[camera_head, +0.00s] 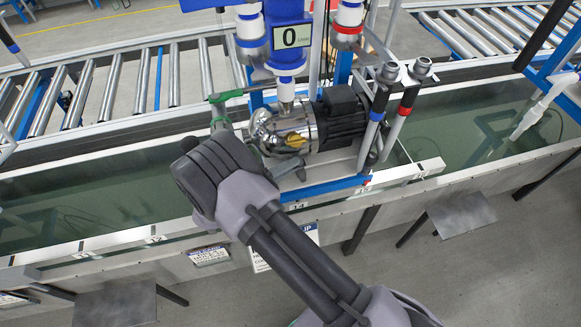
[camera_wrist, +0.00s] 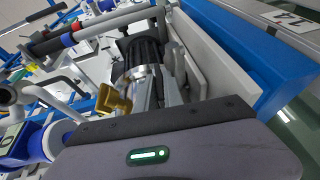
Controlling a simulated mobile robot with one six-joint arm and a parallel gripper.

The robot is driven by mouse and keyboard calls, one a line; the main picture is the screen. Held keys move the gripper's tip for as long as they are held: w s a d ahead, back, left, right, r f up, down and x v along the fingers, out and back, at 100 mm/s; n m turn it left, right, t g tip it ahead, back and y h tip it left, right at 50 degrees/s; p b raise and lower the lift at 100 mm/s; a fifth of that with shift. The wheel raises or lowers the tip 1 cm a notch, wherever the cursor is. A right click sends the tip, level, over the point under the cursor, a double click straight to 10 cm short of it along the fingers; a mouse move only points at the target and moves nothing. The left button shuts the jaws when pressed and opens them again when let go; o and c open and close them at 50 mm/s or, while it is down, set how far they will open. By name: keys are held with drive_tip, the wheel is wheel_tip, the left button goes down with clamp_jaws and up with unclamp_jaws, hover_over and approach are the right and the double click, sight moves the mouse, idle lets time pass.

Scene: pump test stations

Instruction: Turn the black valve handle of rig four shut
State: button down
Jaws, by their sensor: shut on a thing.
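My gripper (camera_head: 207,172) is at the left side of the pump rig, low by the silver pump (camera_head: 285,130). Its grey casing with a green light also fills the bottom of the wrist view (camera_wrist: 175,150). The fingertips are hidden in both views. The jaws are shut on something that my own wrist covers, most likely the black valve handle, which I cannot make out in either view. A yellow lever (camera_head: 295,140) on the pump is just right of my gripper and shows beyond the casing in the wrist view (camera_wrist: 115,100). A green lever (camera_head: 226,96) is above.
A blue meter reading 0 (camera_head: 290,35) stands above the pump. Pipes with blue and red bands (camera_head: 408,100) rise at its right. Water troughs (camera_head: 110,190) flank the rig, with a roller conveyor (camera_head: 120,85) behind. The grey floor (camera_head: 480,270) in front is partly clear.

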drive_tip(key=c, duration=1.5)
unclamp_jaws()
drive_tip(key=shift+a, duration=0.1)
drive_tip(key=p+v, duration=0.3)
drive_tip(key=v, duration=1.4)
drive_tip(key=shift+s, duration=0.1)
